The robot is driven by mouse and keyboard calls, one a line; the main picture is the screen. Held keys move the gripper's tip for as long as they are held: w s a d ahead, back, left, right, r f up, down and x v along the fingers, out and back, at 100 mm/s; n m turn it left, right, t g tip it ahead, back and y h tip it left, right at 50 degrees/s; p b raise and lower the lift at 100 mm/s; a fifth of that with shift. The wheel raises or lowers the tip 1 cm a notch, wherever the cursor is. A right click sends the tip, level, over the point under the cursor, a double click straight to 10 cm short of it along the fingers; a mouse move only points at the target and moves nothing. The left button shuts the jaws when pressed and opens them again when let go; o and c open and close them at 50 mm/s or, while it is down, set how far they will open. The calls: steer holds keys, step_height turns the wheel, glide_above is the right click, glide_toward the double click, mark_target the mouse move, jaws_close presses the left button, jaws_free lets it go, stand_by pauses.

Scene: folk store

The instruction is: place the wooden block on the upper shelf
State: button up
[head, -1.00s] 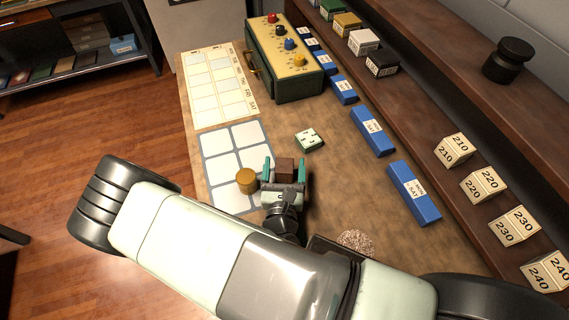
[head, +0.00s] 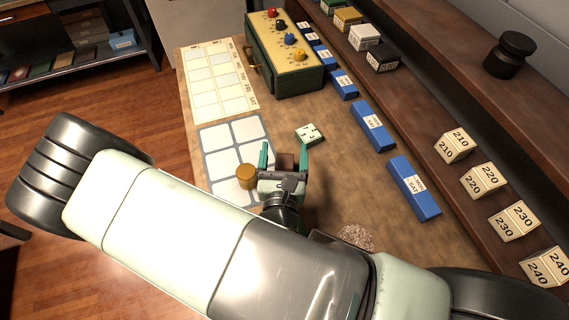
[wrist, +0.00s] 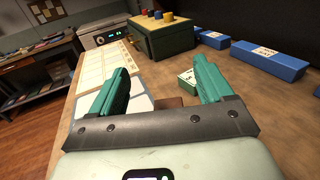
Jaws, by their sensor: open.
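The wooden block (head: 286,160), a small dark brown cube, shows between the fingers of my gripper (head: 284,148) in the head view. In the wrist view only a brown strip of the block (wrist: 168,102) shows, low between the fingers and mostly hidden by the gripper's front bar. My gripper (wrist: 160,68) is open, with a teal finger on each side. I cannot tell whether either finger touches the block. The upper shelf (head: 445,65) is a dark wooden board along the right, above a lower ledge, with a black lidded jar (head: 508,56) on it.
A brass cylinder (head: 246,176) stands close left of my gripper on a tiled card (head: 202,140). A small white-green tile (head: 310,134) lies just beyond the fingers. Blue boxes (head: 414,188) line the table's right side. Numbered blocks (head: 484,181) stand on the lower ledge.

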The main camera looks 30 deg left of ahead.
steer(key=w+d+r+m+t+h, duration=0.1)
steer(key=w+d+r+m+h, duration=0.15)
steer(key=d+m+h, duration=0.4)
steer(key=w+d+r+m+h, duration=0.1)
steer(key=d+r+m+h, duration=0.2)
steer(key=d+m+h, duration=0.35)
steer(key=s+d+f+m+g+h, duration=0.1)
steer(key=s+d+m+g+h, duration=0.4)
steer(key=m+g+h, duration=0.85)
steer(key=m+g+y, duration=0.4)
steer(key=m+y, duration=1.6)
steer(key=m, duration=0.8)
glide_above(288, 160)
steer(key=f, duration=0.3)
steer(key=shift+d+n+h, duration=0.2)
steer(key=shift+n+h, duration=0.05)
step_height(288, 160, down, 5)
steer(key=shift+a+r, duration=0.1)
steer(key=shift+r, duration=0.05)
steer(key=shift+a+f, duration=0.15)
steer(key=shift+f, duration=2.85)
steer(key=shift+c, duration=0.5)
